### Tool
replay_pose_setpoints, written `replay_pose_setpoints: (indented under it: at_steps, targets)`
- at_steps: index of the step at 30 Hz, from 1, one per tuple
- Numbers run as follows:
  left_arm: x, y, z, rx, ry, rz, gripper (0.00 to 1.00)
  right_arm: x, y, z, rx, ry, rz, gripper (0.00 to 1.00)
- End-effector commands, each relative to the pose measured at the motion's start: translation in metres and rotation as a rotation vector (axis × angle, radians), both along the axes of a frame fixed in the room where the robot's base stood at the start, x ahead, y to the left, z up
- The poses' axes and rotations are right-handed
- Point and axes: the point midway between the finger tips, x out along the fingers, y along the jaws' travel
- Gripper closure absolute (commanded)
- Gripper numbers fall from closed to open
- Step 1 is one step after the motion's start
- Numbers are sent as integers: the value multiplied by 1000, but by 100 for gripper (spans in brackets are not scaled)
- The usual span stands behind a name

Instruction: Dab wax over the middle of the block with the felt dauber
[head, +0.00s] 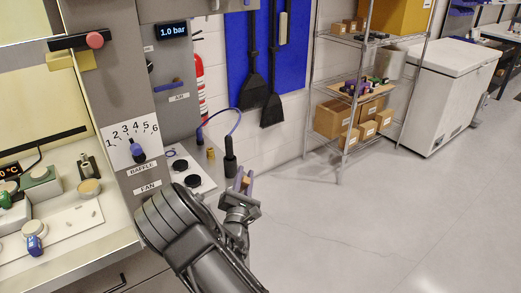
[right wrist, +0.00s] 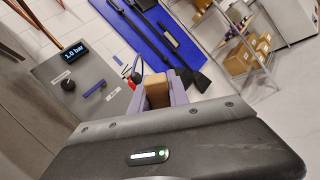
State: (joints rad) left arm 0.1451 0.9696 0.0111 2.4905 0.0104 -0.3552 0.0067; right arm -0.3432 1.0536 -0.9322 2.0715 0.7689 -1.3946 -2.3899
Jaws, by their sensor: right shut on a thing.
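My right gripper (head: 242,186) is out to the right of the bench, in front of the wall. It is shut on a brown wooden piece, which shows between the two fingers in the right wrist view (right wrist: 157,92). Only its blunt tan end shows, so I cannot tell whether it is the felt dauber or the block. My left gripper is not in view. On the bench at the left are a grey-green block-like item (head: 40,183), a round beige-topped item (head: 89,188) and a small blue item (head: 34,245); I cannot identify the wax.
A grey panel with a numbered dial (head: 138,152) and a display reading 1.0 bar (head: 172,31) stands beside the bench. The floor (head: 370,220) to the right is clear.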

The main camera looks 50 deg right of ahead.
Motion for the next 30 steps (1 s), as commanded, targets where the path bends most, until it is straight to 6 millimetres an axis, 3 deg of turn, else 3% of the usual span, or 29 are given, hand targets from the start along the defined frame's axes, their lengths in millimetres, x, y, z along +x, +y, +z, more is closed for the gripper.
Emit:
replay_pose_setpoints:
  at_steps: [1,3,8,9,13,18,22,30]
  targets:
    - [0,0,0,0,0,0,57,2,29,-18,-5,10,9,100]
    - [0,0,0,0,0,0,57,-3,67,-40,-6,10,5,100]
    - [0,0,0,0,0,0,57,-33,157,-73,-9,7,32,100]
    - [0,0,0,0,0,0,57,-43,179,-76,-10,6,53,100]
    - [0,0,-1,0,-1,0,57,-65,231,-72,-8,0,148,100]
    - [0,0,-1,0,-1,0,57,-64,288,-61,-3,-3,325,100]
    - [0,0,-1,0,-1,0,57,-60,314,-55,0,-3,402,100]
    - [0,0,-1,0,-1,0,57,-58,321,-53,3,-2,419,100]
